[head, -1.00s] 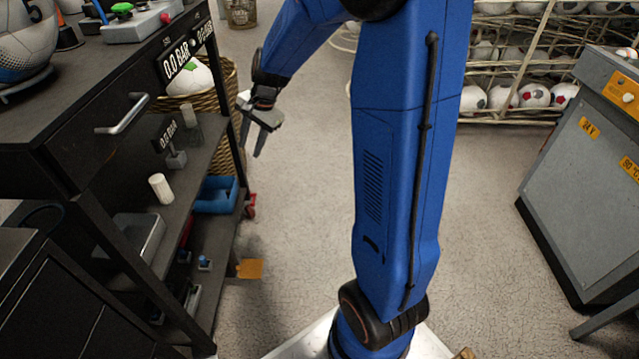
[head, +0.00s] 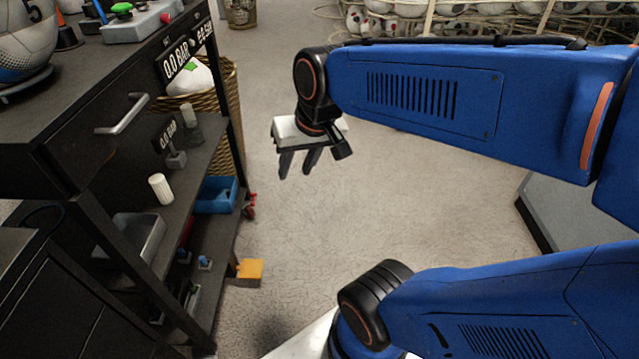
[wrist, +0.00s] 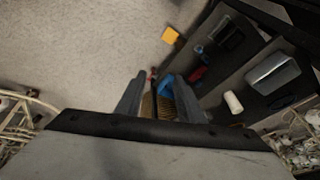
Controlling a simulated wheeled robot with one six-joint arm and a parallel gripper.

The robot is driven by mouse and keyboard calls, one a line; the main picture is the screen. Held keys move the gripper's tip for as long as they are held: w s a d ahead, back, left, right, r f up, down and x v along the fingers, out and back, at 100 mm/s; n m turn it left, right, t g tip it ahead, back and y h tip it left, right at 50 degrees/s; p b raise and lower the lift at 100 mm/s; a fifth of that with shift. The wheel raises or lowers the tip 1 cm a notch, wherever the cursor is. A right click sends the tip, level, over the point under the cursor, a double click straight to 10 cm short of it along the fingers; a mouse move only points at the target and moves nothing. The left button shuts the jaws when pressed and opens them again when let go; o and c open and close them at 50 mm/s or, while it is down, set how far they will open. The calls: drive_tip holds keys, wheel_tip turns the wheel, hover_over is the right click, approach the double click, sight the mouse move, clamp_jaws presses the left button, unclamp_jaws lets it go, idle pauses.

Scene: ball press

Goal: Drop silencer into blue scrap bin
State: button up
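A white ribbed cylinder (head: 161,189), which looks like the silencer, stands upright on the middle shelf of the dark cart; it also shows in the wrist view (wrist: 233,102). A blue open bin (head: 216,194), which looks like the scrap bin, sits low at the cart's far end. In the wrist view the blue bin (wrist: 172,86) is partly hidden by a finger. My gripper (head: 299,171) hangs fingers-down over the floor, right of the cart and apart from both. Its fingers (wrist: 157,100) are apart with nothing between them.
The dark cart (head: 85,150) has a drawer handle and a metal tray (head: 132,240) on a shelf. A wicker basket (head: 228,115) stands behind it. A yellow-orange block (head: 249,270) lies by its foot. Ball racks stand at the back.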

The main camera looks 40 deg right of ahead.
drive_tip(key=s+d+n, duration=0.1)
drive_tip(key=s+n, duration=0.1)
drive_tip(key=s, duration=0.5)
drive_tip(key=shift+f+t+h, duration=0.3)
drive_tip(key=shift+h, duration=0.1)
drive_tip(key=shift+c, duration=0.4)
